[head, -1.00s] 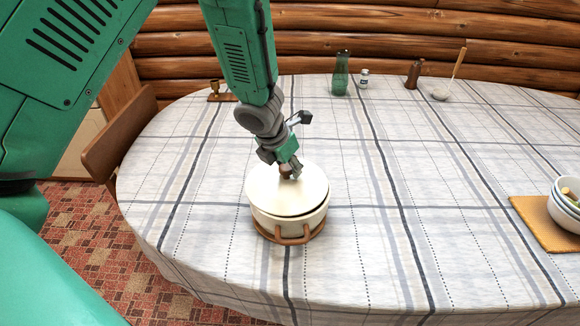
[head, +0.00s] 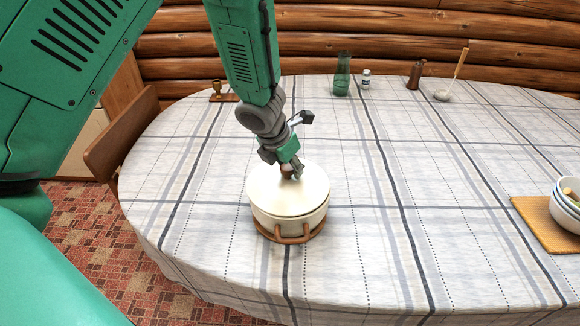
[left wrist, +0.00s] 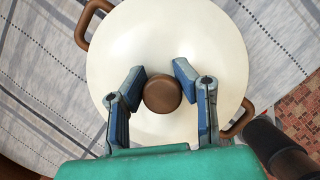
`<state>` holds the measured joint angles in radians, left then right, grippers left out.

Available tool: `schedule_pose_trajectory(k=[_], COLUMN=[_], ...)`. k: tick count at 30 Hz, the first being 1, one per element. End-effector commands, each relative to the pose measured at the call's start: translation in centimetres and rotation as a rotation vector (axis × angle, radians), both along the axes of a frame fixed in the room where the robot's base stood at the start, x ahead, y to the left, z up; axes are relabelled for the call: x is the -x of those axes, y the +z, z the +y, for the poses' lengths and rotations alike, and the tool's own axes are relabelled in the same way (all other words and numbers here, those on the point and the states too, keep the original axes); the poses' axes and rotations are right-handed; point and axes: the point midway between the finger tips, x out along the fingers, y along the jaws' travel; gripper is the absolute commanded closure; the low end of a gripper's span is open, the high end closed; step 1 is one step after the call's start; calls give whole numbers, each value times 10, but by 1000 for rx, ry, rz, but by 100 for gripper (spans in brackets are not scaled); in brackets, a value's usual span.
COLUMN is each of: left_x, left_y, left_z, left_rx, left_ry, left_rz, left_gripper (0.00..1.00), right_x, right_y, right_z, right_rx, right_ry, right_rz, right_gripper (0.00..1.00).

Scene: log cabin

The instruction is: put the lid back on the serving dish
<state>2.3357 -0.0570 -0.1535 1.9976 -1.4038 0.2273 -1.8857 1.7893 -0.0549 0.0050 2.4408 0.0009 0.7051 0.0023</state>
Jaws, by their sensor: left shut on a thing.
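The serving dish (head: 291,227) is cream-coloured and stands on a round brown base near the front of the table. Its brown loop handles also show in the left wrist view (left wrist: 240,119). The round cream lid (head: 270,195) lies over the dish's opening, roughly level. Its rim appears to meet the dish's rim, with no clear gap. My left gripper (head: 291,173) is above the lid, shut on its brown knob (left wrist: 162,93), with a finger on each side in the left wrist view. The dish's inside is hidden. My right gripper is not in view.
A green glass vessel (head: 342,77), a small shaker (head: 366,79), a brown bottle (head: 415,76) and a ladle (head: 442,94) stand at the back. Stacked bowls (head: 566,212) sit on a tan mat (head: 534,222) at right. A chair (head: 122,130) is at left. The cloth around the dish is clear.

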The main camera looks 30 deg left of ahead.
Motion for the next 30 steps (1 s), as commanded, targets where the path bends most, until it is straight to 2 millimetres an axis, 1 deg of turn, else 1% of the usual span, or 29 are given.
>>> schedule_pose_trajectory(k=[17,30], left_x=[-1,-1], left_y=[2,2], left_z=[-6,-6], left_rx=[2,1], left_ry=[0,0], left_rz=[-1,-1], left_gripper=[100,100], right_x=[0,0], right_y=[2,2], right_z=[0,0], right_rx=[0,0], right_ry=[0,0], right_rz=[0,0], right_gripper=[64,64])
